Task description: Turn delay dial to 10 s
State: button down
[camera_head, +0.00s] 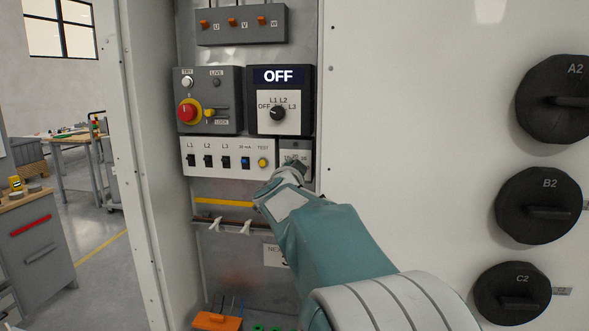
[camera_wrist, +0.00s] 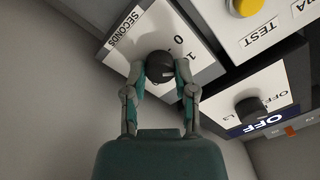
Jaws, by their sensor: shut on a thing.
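The delay dial (camera_wrist: 159,64) is a small dark round knob on a white plate marked SECONDS, with a 0 and a partly covered number beside it. In the wrist view the two fingers of my gripper (camera_wrist: 160,76) are closed on opposite sides of the knob. In the head view my gripper (camera_head: 287,178) reaches the grey dial module (camera_head: 304,147) at the lower right of the panel and covers much of it. The knob's pointer and the number it faces cannot be read.
Left of the dial module is a white breaker strip (camera_head: 217,170) with a yellow TEST button (camera_head: 262,162). Above is a selector switch (camera_head: 278,113) under an OFF display (camera_head: 278,76). A red emergency knob (camera_head: 187,112) and cabinet walls stand close by.

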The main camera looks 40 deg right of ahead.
jog(key=shift+c, duration=2)
grip_release()
jog(key=shift+w+a+f, duration=0.1)
jog(key=shift+w+f, duration=0.1)
jog(key=shift+f, duration=0.2)
jog(key=shift+r, duration=0.1)
jog(key=shift+s+r, duration=0.1)
jog(key=v, duration=1.2)
